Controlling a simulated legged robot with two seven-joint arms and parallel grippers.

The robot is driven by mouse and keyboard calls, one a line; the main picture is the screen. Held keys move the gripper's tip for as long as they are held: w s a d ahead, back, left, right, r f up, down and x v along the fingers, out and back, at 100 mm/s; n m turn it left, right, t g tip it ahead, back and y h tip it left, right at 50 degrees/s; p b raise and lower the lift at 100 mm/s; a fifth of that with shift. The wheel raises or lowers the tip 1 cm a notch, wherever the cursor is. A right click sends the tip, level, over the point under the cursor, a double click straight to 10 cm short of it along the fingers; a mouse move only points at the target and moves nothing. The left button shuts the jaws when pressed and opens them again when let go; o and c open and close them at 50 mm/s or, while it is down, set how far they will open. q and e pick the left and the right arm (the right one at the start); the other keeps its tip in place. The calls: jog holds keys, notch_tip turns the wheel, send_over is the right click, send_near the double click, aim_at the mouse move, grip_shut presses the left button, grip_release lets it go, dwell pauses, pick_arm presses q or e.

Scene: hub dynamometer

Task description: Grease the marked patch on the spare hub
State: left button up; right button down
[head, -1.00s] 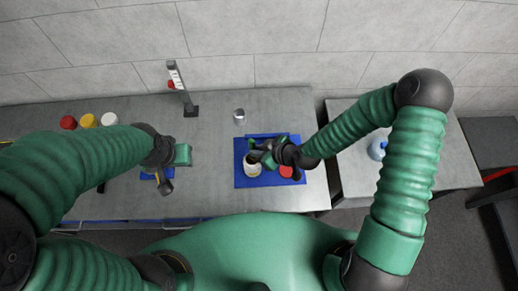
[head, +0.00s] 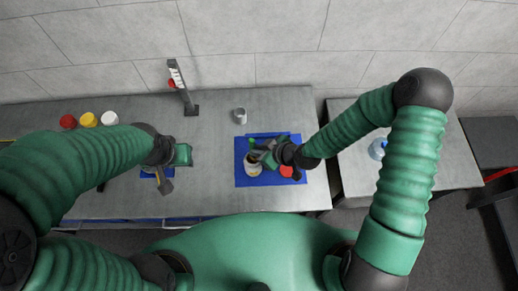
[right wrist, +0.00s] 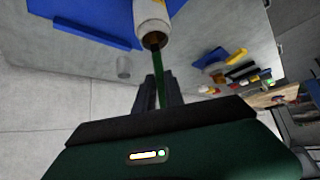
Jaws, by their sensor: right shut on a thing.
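My right gripper (head: 266,156) is over the blue mat, beside a white jar (head: 252,168). In the right wrist view the gripper (right wrist: 158,88) is shut on a thin green stick (right wrist: 160,92), whose far end meets the brown, open mouth of the white jar (right wrist: 151,15). I cannot tell how deep it goes in. A small grey metal cylinder (head: 240,116) stands behind the mat; I cannot tell whether it is the spare hub, and I see no marked patch. My left gripper (head: 166,186) is at the left, over a small blue patch; its finger gap is unclear.
The blue mat (head: 242,181) lies near the bench's right end, with a red round thing (head: 286,171) on it. Red (head: 68,122), yellow (head: 88,120) and white (head: 109,118) round things stand at the back left. A post (head: 183,88) stands at the back.

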aim_at(253, 141)
dwell(0.4)
notch_tip(253, 141, up, 7)
jog(key=p, duration=0.5)
jog(key=shift+p, duration=0.35)
